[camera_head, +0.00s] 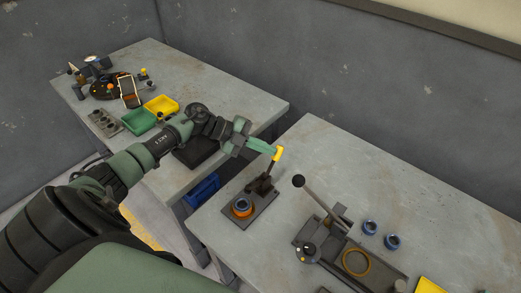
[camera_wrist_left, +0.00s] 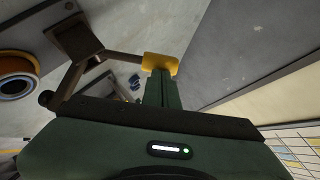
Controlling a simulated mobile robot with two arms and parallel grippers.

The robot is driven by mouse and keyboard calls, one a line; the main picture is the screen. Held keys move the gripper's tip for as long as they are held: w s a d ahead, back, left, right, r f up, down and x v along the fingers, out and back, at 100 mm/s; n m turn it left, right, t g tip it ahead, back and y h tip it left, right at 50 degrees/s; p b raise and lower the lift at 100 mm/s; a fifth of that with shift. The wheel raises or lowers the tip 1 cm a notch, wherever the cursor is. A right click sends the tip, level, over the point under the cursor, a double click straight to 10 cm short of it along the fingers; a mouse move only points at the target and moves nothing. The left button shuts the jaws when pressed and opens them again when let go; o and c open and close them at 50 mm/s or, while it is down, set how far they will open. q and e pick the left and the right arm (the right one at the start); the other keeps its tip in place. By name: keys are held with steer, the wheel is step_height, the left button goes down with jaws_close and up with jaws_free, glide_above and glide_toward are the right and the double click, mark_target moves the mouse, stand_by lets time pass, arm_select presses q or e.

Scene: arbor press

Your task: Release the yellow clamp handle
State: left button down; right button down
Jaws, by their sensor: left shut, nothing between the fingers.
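The yellow clamp handle (camera_head: 278,153) stands raised at the top of the clamp's dark lever, on a dark base plate (camera_head: 236,218) on the right-hand table. My left gripper (camera_head: 268,149) is shut, with its green fingertips right at the yellow handle and nothing between them. In the left wrist view the yellow handle (camera_wrist_left: 160,64) lies just beyond the tips of the shut fingers (camera_wrist_left: 160,82); I cannot tell whether they touch. A blue and orange ring part (camera_head: 242,205) sits on the clamp's base; it also shows in the left wrist view (camera_wrist_left: 14,76). My right gripper is not in view.
The arbor press (camera_head: 335,245) with a long black-knobbed lever stands right of the clamp. A green tray (camera_head: 139,121) and a yellow tray (camera_head: 161,105) are on the left table. A gap separates the tables.

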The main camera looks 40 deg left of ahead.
arm_select(q)
steer(key=shift+w+d+f+n+g+y+b, duration=0.15)
steer(key=shift+w+f+n+g+b, duration=0.15)
steer(key=shift+w, duration=0.25)
steer(key=shift+w+a+f+n+g+y+b, duration=0.1)
steer(key=shift+w+f+g+b, duration=0.1)
steer(key=shift+w+f+g, duration=0.25)
steer(key=shift+w+d+f+n+g+y+b, duration=0.15)
steer(key=shift+w+n+g+b, duration=0.1)
steer(key=shift+w, duration=0.35)
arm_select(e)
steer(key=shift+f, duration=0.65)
arm_select(q)
steer(key=shift+r, duration=0.1)
